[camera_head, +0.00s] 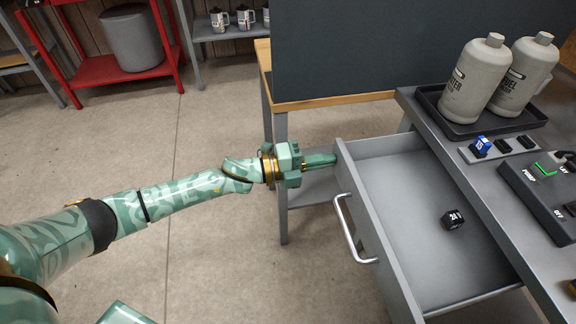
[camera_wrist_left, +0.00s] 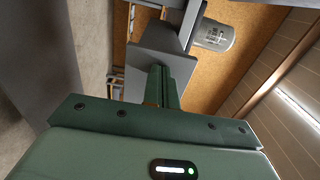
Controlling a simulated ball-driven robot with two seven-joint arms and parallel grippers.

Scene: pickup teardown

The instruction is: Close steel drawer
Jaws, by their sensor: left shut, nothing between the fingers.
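The steel drawer (camera_head: 364,200) is pulled out from the grey bench, with its inside in plain view. Its curved bar handle (camera_head: 350,230) is on the front panel, facing left. My left gripper (camera_head: 333,159) is shut and empty, with its fingertips at the far end of the front panel, near its top edge. I cannot tell whether they touch it. In the left wrist view the shut fingers (camera_wrist_left: 161,86) point at a grey panel, likely the drawer's front. My right gripper is out of view.
A small black cube (camera_head: 453,220) lies inside the drawer. A dark upright panel (camera_head: 350,50) stands behind. Open floor lies to the left.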

